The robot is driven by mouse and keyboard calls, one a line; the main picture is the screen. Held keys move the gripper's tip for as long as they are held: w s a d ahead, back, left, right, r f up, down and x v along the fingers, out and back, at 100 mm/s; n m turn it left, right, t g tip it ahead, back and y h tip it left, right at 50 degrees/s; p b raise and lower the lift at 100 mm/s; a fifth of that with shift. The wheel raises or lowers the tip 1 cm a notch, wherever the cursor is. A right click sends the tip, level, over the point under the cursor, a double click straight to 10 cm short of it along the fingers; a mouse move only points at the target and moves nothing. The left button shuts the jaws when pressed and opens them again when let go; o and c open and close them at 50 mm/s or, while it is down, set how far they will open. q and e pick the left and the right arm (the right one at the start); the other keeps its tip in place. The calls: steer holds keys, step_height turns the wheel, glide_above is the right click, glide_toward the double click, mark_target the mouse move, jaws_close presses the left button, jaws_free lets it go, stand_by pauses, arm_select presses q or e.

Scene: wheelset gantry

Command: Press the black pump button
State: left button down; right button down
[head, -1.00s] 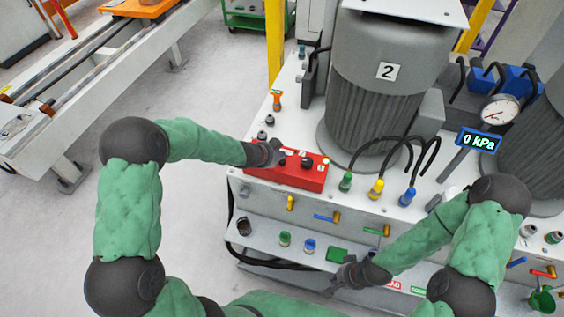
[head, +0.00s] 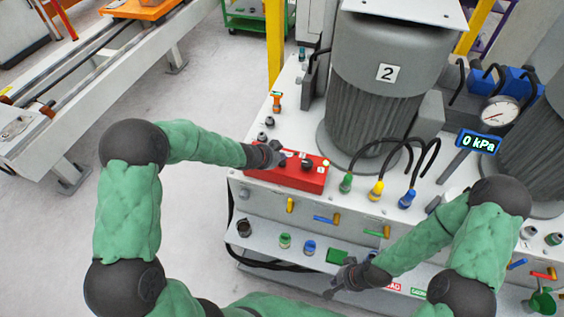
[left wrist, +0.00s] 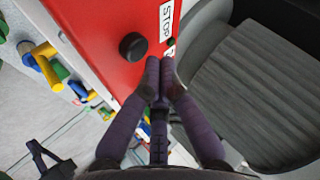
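A red control box (head: 285,178) sits on the near left edge of the white pump bench. A black round button (head: 307,163) stands on its top and also shows in the left wrist view (left wrist: 133,46), near a white STOP label (left wrist: 166,20). My left gripper (head: 281,158) is over the box's far left part, its fingers together and empty. In the left wrist view its fingertips (left wrist: 160,62) are beside the black button, apart from it in the picture. Whether they touch the box is unclear. My right gripper (head: 340,280) is spread open and empty, low by the bench's front shelf.
A large grey motor marked 2 (head: 376,110) stands behind the box. Green, yellow and blue hose connectors (head: 376,190) are right of it. A gauge (head: 500,111) and a 0 kPa display (head: 479,142) are further right. Valve handles (head: 325,218) line the front.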

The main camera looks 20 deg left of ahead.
mark_target(281, 164)
arm_select(q)
steer(key=shift+f, duration=0.1)
steer(key=shift+f+b, duration=0.35)
steer(key=shift+f+b, duration=0.45)
stand_by(0.9)
steer(key=shift+r, duration=0.1)
stand_by(0.4)
steer(key=shift+r+p, duration=0.75)
steer(key=shift+p, duration=0.1)
step_height(281, 164, up, 5)
steer(key=p, duration=0.4)
steer(key=shift+r+p, duration=0.1)
steer(key=shift+p, duration=0.3)
